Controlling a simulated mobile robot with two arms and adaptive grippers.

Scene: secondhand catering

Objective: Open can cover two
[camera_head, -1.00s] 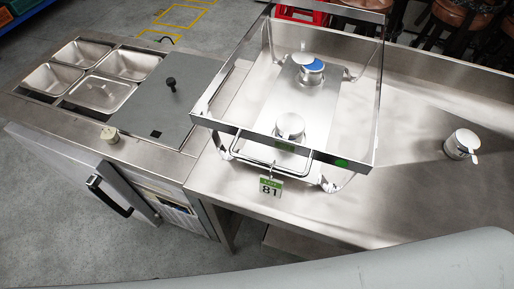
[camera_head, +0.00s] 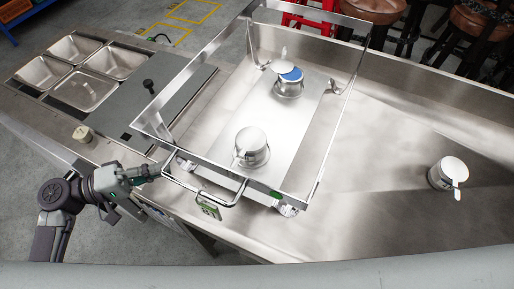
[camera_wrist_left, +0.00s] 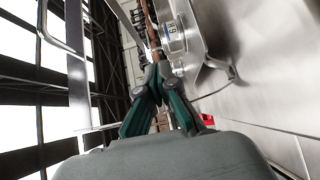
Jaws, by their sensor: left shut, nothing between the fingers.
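Three silver cans show in the head view. The rear can (camera_head: 288,88) stands inside the metal frame, its blue top exposed and a round cover tipped up at its back. The front can (camera_head: 252,153) stands in the frame with a silver cover over its top. A third can (camera_head: 446,178) stands on the counter to the right, with a silver cover and a tab. My left gripper (camera_head: 164,170) is at the frame's front left corner, left of the front can and apart from it. In the left wrist view its fingers (camera_wrist_left: 157,72) are together and empty, near a labelled silver can (camera_wrist_left: 173,37).
The open metal frame (camera_head: 310,195) with a front handle and a green tag (camera_head: 209,207) surrounds two cans. A grey lid (camera_head: 165,105) with a black knob and several steel pans (camera_head: 86,90) are to the left. The counter (camera_head: 385,110) is clear between frame and third can.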

